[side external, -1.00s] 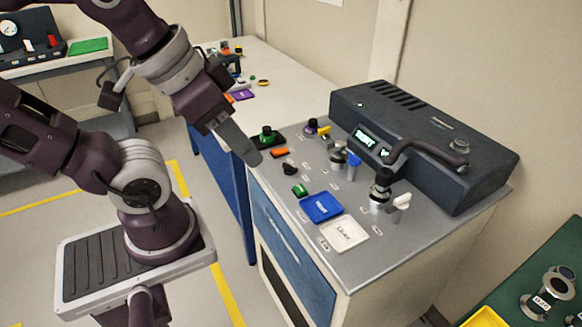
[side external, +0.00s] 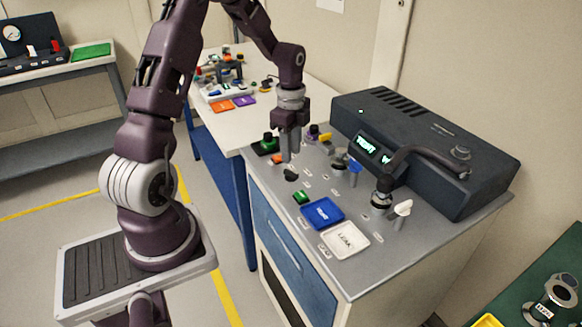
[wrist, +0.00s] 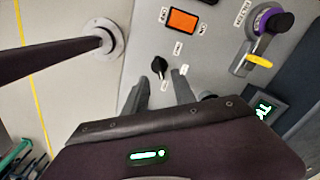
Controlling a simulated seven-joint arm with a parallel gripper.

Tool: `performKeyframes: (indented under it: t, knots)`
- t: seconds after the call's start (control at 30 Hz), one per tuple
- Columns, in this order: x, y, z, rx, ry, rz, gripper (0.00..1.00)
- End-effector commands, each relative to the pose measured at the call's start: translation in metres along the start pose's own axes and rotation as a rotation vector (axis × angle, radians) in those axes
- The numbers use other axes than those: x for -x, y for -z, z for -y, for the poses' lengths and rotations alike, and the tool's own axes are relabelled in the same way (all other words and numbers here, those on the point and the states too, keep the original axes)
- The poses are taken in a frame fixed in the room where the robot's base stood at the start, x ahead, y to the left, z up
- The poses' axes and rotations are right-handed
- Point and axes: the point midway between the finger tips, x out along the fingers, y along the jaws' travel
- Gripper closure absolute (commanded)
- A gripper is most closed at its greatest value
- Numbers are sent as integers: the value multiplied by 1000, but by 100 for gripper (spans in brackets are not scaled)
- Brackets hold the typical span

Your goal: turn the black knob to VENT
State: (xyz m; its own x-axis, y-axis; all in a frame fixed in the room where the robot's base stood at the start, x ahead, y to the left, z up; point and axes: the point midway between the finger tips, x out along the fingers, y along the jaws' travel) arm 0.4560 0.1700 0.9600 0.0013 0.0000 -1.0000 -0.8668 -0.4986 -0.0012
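The small black knob (side external: 290,174) sits on the grey panel top, near the counter's left edge. In the wrist view the black knob (wrist: 158,66) shows just beyond my fingertips, with its narrow end toward the bottom of the picture. Small labels lie beside it; I cannot read them. My gripper (side external: 289,157) points down above the knob. In the wrist view my gripper (wrist: 159,90) is open, its two fingers apart with nothing between them. The knob lines up with the gap and looks clear of both fingers.
An orange button (wrist: 183,21) and a purple knob with a yellow lever (wrist: 260,22) are close by. A green button on a dark base (side external: 266,145), a blue tray (side external: 322,220) and a white tray (side external: 352,250) share the panel. A dark instrument box (side external: 440,150) stands behind.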

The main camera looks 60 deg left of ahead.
Motion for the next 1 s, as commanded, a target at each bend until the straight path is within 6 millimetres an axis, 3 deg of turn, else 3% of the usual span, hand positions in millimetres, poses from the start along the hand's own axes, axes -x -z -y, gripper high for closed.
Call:
performKeyframes:
  t: [0.3,0.6,0.77,1.0]
  knots:
    - [-55,1,-2,0,-3,0,68]
    - [-60,1,-2,1,-1,1,68]
    - [-60,1,-2,1,-1,1,98]
    - [-60,1,-2,2,-1,1,100]
